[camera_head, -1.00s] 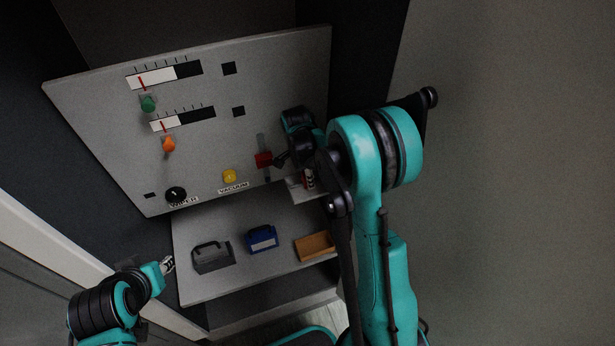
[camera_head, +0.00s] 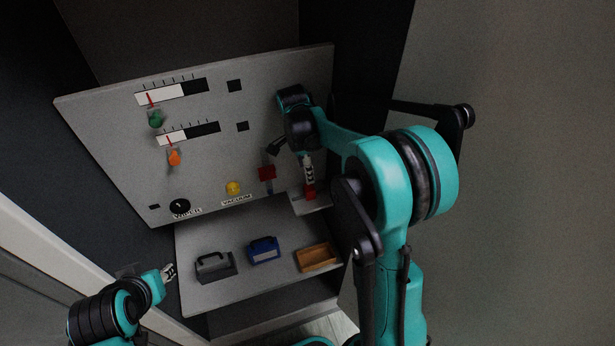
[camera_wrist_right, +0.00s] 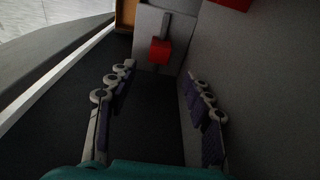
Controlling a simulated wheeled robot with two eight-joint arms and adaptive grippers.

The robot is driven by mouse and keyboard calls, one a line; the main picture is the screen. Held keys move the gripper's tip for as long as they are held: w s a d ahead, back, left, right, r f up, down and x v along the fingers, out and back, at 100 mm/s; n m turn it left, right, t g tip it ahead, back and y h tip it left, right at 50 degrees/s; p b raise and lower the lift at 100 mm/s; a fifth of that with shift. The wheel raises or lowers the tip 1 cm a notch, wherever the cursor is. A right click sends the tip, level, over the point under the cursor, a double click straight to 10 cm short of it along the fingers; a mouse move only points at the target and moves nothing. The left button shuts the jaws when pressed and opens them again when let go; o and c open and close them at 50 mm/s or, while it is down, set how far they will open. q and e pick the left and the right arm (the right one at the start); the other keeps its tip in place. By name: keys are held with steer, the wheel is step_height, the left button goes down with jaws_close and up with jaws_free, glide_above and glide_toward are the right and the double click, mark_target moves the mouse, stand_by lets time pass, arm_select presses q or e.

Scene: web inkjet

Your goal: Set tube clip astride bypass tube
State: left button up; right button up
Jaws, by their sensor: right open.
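A red block, seemingly the tube clip (camera_head: 310,192), stands on a small pale ledge (camera_head: 316,208) at the panel's lower right. In the right wrist view the red block (camera_wrist_right: 160,51) has a grey stem and lies just beyond the fingertips, between their lines. My right gripper (camera_head: 309,178) points down close above it, open and empty in the wrist view (camera_wrist_right: 160,78). A second red block (camera_head: 267,173) is on the panel, with a short grey tube (camera_head: 269,187), perhaps the bypass tube, showing below it. My left gripper (camera_head: 169,272) is off to the lower left, away from these.
Below, the shelf (camera_head: 200,292) holds a grey box (camera_head: 215,268), a blue box (camera_head: 264,251) and an orange tray (camera_head: 317,257).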

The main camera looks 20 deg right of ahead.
steer(key=s+a+r+n+t, duration=0.3)
steer(key=s+a+r+n, duration=0.1)
steer(key=s+r+n, duration=0.5)
steer(key=s+a+f+n+t+y, duration=0.1)
steer(key=s+n+t, duration=0.3)
steer(key=s+n, duration=0.5)
steer(key=shift+s+a+f+n, duration=0.3)
steer(key=shift+s+a+f, duration=0.35)
steer(key=shift+s, duration=0.5)
step_height(320, 180, down, 14)
steer(key=b, duration=1.4)
